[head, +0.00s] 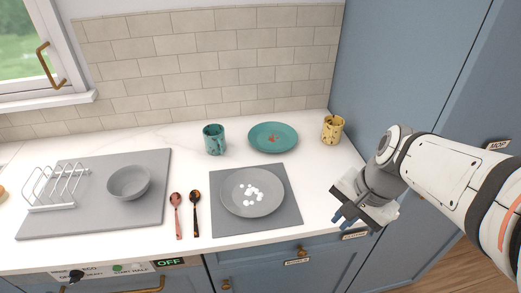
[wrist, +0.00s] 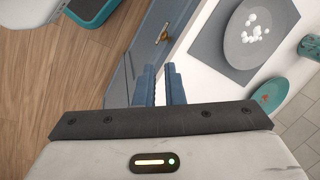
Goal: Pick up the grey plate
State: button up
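The grey plate (head: 271,202) lies on a dark grey square mat (head: 224,224) on the white counter, with several small white pieces on it. In the wrist view the plate (wrist: 243,58) is at the upper right. My gripper (head: 342,218) is in front of the counter edge, to the right of the plate and apart from it. Its two blue fingers (wrist: 160,85) point away from the wrist with a narrow gap between them and nothing held.
A teal plate (head: 290,142) with brown bits, a teal mug (head: 213,140) and a yellow mug (head: 333,130) stand behind. Two spoons (head: 177,215) lie left of the mat. A grey board (head: 110,215) holds a bowl (head: 128,184) and a rack (head: 55,187). A tall blue cabinet (head: 370,60) rises at right.

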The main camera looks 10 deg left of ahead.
jog(key=w+a+f+m+g+y+b, duration=0.1)
jog(key=w+a+f+m+y, duration=0.2)
jog(key=f+m, duration=0.35)
jog(key=m+t+y+b, duration=0.2)
jog(key=m+y+b, duration=0.3)
jog(key=m, duration=1.9)
send_near(283, 198)
jog(key=shift+s+a+f+y+p, duration=0.15)
jog(key=shift+s+f+y+p, duration=0.15)
jog(key=shift+f+y+p, duration=0.45)
jog(key=shift+w+a+f+m, duration=0.15)
jog(key=shift+w+f+m, duration=0.05)
jog(key=shift+m, duration=0.15)
jog(key=x, duration=0.7)
jog(key=shift+w+a, duration=0.1)
jog(key=shift+w, duration=0.2)
grip_shut()
jog(key=shift+r, duration=0.15)
